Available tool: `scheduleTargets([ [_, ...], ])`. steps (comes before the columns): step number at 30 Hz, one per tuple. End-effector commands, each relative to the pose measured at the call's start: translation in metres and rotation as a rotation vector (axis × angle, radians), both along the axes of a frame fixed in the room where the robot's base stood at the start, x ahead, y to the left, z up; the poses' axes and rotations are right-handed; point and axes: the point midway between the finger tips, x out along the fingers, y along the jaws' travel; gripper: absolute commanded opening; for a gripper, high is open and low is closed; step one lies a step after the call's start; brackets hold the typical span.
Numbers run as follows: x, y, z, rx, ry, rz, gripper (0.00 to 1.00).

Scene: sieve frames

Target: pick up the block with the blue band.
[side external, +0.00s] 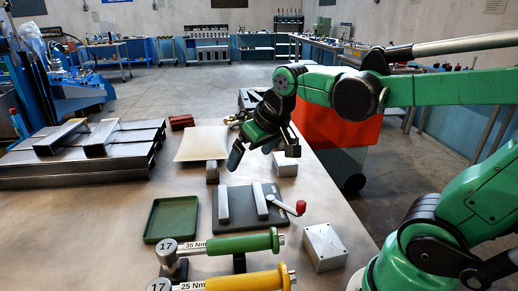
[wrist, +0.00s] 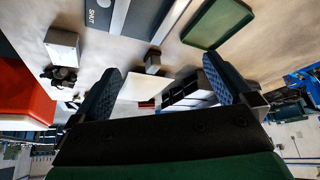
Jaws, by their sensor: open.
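I cannot make out a blue band on any block in either view. A small grey-brown block (side external: 212,171) stands at the near edge of a pale sheet; it also shows in the wrist view (wrist: 153,61). A light grey block (side external: 285,164) stands near the table's right edge, also in the wrist view (wrist: 62,45). My gripper (side external: 262,151) is above the table, between and above these two blocks. Its fingers are spread wide with nothing between them, as the wrist view (wrist: 163,86) also shows.
A dark plate (side external: 240,208) with metal bars and a red-knobbed crank lies in front, beside a green tray (side external: 171,219). Nearer are a grey box (side external: 325,247) and green and yellow torque tools (side external: 240,243). Steel plates (side external: 80,165) fill the left. A red bin (side external: 340,128) stands off the table.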

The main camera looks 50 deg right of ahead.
Motion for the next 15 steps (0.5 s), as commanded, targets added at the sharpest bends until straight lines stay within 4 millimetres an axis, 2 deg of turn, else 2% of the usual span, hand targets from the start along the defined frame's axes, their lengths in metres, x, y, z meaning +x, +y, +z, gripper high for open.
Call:
scheduleTargets([
  [1, 0.013, -0.016, 0.004, 0.009, 0.034, -0.050, 1.00],
  [7, 0.050, -0.078, 0.001, 0.054, 0.169, -0.223, 1.00],
  [11, 0.066, -0.125, -0.015, 0.092, 0.255, -0.336, 1.00],
  [15, 0.073, -0.175, -0.041, 0.140, 0.340, -0.449, 1.00],
])
